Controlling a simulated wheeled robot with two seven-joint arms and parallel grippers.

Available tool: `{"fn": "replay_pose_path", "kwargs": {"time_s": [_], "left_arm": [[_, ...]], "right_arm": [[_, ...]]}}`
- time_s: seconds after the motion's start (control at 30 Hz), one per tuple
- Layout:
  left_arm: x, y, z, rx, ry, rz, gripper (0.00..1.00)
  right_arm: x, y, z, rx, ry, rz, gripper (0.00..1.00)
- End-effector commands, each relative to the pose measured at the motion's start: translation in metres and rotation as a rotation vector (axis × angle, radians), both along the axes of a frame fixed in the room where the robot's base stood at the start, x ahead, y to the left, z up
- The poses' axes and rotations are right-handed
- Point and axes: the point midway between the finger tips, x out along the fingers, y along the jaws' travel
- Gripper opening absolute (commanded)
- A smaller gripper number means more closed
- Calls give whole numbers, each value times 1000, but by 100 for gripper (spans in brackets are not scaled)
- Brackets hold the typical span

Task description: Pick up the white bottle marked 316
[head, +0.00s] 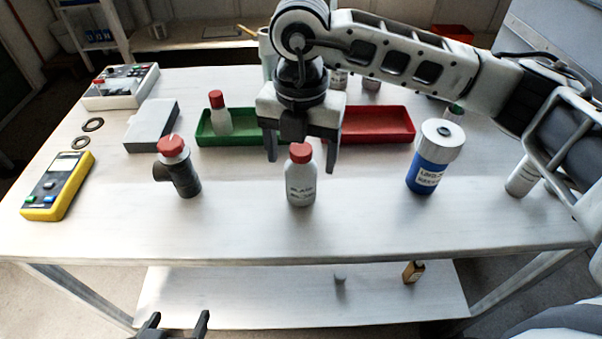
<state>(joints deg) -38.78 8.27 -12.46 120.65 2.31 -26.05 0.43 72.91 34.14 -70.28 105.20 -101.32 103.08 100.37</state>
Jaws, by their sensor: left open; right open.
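A white bottle with a red cap (301,187) stands upright at the middle front of the table. Dark print shows on its label, but I cannot read 316 on it. My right gripper (301,164) points down over this bottle, open, with one finger on each side of the red cap in the picture. I cannot tell whether they touch. Another white bottle with a red cap (221,121) stands at the green tray (258,139); no number on it is readable. My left gripper (180,317) is open and empty, low at the bottom edge, in front of the table.
A red-capped dark pipe fitting (184,181) stands left of the bottle, and a blue-and-white canister (428,170) right. A red tray (385,125) lies behind. A yellow meter (56,187) and a grey box (151,126) are at left. The table's front strip is clear.

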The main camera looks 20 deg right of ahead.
Motion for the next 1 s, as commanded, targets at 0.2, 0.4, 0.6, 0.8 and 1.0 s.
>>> {"fn": "replay_pose_path", "kwargs": {"time_s": [0.2, 0.4, 0.6, 0.8, 1.0], "left_arm": [[0, 1, -1, 7, 4, -2, 73], [0, 1, -3, 7, 6, -2, 73], [0, 1, -3, 7, 6, -2, 73], [0, 1, -3, 6, 6, -3, 73], [0, 1, -4, 5, 6, -2, 73]], "right_arm": [[-1, 0, -19, 1, 0, 1, 74], [0, 0, -19, 1, 0, 0, 74], [-1, 0, -19, 1, 0, 0, 20], [0, 0, -18, 2, -1, 0, 20], [0, 0, -13, 1, -3, 1, 20]]}}
